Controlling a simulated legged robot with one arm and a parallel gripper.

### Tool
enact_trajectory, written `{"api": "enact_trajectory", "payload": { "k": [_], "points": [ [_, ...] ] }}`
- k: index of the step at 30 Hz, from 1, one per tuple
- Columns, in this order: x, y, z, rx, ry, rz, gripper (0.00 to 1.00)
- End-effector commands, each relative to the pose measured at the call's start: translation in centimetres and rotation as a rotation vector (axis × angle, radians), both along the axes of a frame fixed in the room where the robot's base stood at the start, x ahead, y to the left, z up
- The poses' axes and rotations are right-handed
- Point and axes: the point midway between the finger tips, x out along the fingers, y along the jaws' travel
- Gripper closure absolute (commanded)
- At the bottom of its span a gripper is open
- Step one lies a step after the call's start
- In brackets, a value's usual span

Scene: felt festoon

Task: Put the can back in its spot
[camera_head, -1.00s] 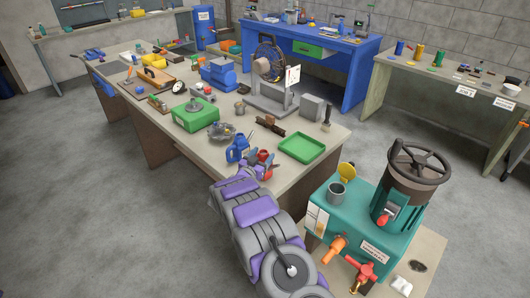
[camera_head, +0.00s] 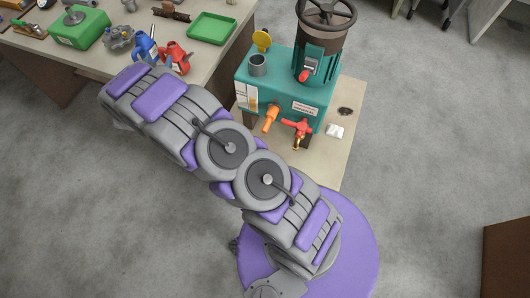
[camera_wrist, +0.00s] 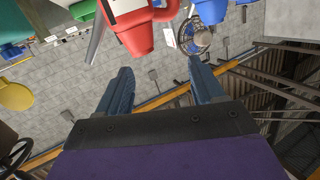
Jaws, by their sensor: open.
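A red can (camera_head: 175,58) and a blue can (camera_head: 146,46) stand side by side near the front corner of the long workbench (camera_head: 222,62). In the wrist view the red can (camera_wrist: 132,28) hangs upside down at the top, large and close, and part of the blue can (camera_wrist: 210,10) shows to its right. My gripper (camera_wrist: 162,78) is open with nothing between its fingers. The red can is beyond the fingertips, with no contact visible. In the head view my gripper is hidden by my arm. I cannot tell which place is the can's spot.
A teal machine (camera_head: 285,88) with a handwheel, orange and red taps and a grey cup (camera_head: 258,65) stands on a low bench (camera_head: 340,150). A green tray (camera_head: 211,28) and a green box (camera_head: 78,25) lie on the workbench. Open floor (camera_head: 430,150) lies to the right.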

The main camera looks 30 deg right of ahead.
Motion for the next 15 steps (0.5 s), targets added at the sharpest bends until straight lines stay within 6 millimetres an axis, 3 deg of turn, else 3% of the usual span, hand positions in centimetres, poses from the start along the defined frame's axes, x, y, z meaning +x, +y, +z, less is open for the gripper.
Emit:
{"api": "enact_trajectory", "payload": {
  "k": [1, 8, 15],
  "points": [
    [0.4, 0.3, 1.6, 0.041, 0.021, 0.040, 0.33],
    [-0.7, 3.2, 6.1, 0.206, 0.189, 0.259, 0.33],
    [-6.3, 5.2, 10.0, 0.312, 0.404, 0.459, 0.33]
  ]
}}
